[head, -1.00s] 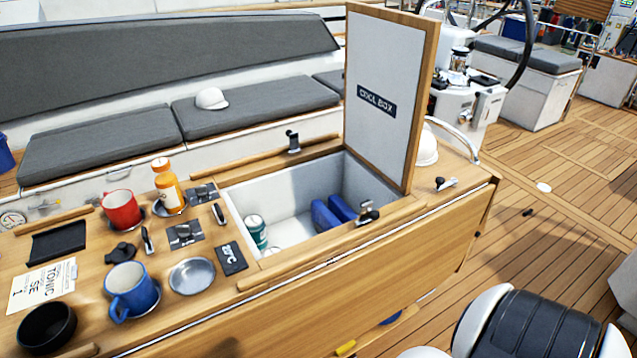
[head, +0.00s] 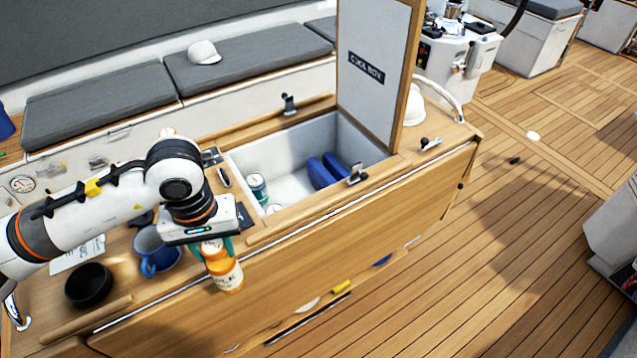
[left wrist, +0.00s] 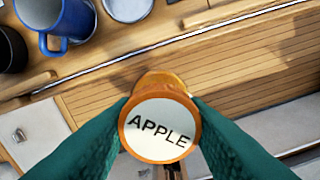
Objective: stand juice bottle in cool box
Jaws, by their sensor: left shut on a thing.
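An orange juice bottle (head: 225,275) with a pale label is held upright in my left gripper (head: 217,249). In the left wrist view its round white top reads APPLE (left wrist: 157,130), between green fingers closed on it from both sides. In the head view the bottle appears in front of the counter's front edge, left of the cool box and nearer me. The open cool box (head: 290,142) holds a green and white can (head: 257,187), another can top (head: 273,209) and blue blocks (head: 318,172). Its left part has the cans; bare floor shows between. My right gripper is out of view.
The raised lid (head: 372,60) stands at the box's right. A blue mug (head: 153,252) and black bowl (head: 88,284) sit on the counter at left. Latches (head: 357,174) sit on the box rim.

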